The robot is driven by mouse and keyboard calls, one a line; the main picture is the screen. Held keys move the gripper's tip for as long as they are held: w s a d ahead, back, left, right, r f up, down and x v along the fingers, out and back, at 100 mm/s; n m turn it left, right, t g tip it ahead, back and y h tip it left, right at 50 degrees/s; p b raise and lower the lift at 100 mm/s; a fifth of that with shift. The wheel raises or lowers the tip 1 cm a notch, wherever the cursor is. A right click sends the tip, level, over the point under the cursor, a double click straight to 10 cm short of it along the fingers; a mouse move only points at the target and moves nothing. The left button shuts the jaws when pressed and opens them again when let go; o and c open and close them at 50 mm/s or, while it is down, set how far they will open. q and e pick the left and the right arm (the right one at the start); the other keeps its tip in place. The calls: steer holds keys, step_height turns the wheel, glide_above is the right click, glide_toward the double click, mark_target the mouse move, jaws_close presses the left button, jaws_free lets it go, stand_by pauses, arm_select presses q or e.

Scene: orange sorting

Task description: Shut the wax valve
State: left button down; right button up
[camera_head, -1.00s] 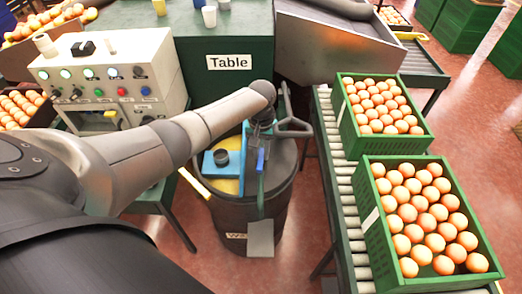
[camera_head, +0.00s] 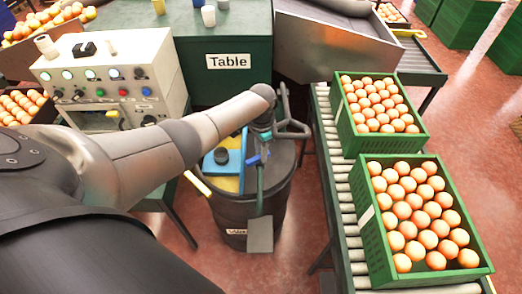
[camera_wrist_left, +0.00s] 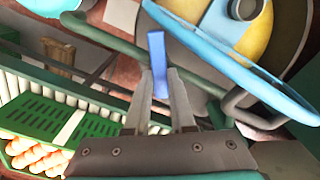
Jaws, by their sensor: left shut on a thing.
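The wax valve's blue lever (camera_head: 254,160) sits on the pipe above the dark wax drum (camera_head: 282,190). In the left wrist view the lever (camera_wrist_left: 158,62) stands between the fingers of my left gripper (camera_wrist_left: 164,88), which is shut on it. In the head view my left gripper (camera_head: 263,138) is at the pipe over the drum, small and partly hidden by my arm. My right gripper is not in view.
A roller conveyor (camera_head: 341,190) with two green crates of oranges (camera_head: 373,235) runs along the right. A control panel (camera_head: 115,70) with lamps and knobs stands at the left. A green table (camera_head: 225,85) is behind the drum. Grey pipes (camera_head: 290,128) stand close beside the gripper.

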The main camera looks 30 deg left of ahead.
arm_select(q)
steer(key=m, duration=0.6)
steer(key=shift+d, duration=0.1)
steer(key=shift+m, duration=0.3)
stand_by(0.3)
steer(key=c, duration=0.8)
jaws_free()
steer(key=shift+o, duration=0.2)
